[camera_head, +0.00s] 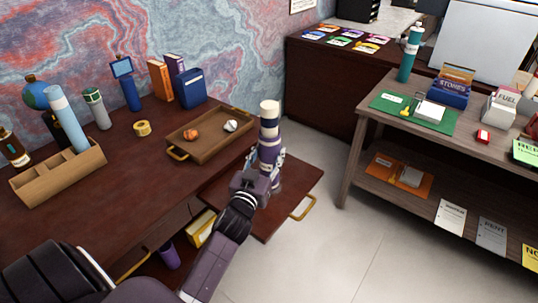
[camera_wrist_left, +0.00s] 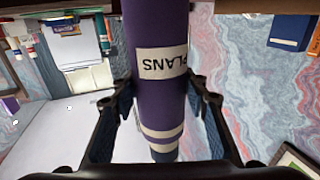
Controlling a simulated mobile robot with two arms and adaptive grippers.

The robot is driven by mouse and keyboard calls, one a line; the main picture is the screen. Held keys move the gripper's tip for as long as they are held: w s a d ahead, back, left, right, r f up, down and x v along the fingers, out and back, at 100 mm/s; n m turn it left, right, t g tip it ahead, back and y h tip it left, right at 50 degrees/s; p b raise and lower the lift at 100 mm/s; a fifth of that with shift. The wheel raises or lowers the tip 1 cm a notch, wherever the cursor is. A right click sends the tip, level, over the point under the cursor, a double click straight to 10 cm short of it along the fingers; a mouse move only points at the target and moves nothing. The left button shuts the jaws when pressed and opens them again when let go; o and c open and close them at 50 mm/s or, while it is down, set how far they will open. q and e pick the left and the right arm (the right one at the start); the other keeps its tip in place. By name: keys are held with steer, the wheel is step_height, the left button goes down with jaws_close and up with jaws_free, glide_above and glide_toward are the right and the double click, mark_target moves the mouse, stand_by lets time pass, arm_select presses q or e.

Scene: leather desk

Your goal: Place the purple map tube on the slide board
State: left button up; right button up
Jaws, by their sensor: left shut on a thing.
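The purple map tube (camera_head: 268,150), with cream bands and a cream top, stands about upright in the head view. My left gripper (camera_head: 269,174) is shut around its lower part. In the left wrist view the tube (camera_wrist_left: 155,100) runs between the fingers, and its "PLANS" label reads upside down. The slide board (camera_head: 292,181) is a dark wood panel with a brass handle, pulled out from the desk. The tube and gripper are in front of its middle in the head view. The tube's lower end is largely hidden by the gripper, so I cannot tell whether it touches the board.
A wooden tray (camera_head: 209,148) with two small objects lies on the desk, left of the tube. A wooden organizer (camera_head: 60,178) holds a blue tube. A second purple cylinder (camera_head: 168,256) is below the desk. A shelf unit (camera_head: 350,160) stands to the right across open floor.

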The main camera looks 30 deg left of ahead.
arm_select(q)
steer(key=shift+f, duration=0.15)
steer(key=o, duration=1.2)
steer(key=shift+c, duration=0.2)
steer(key=shift+s, duration=0.1)
steer(key=b+v, duration=0.1)
steer(key=v, duration=1)
steer(key=shift+s, duration=0.35)
steer(key=shift+d, duration=0.1)
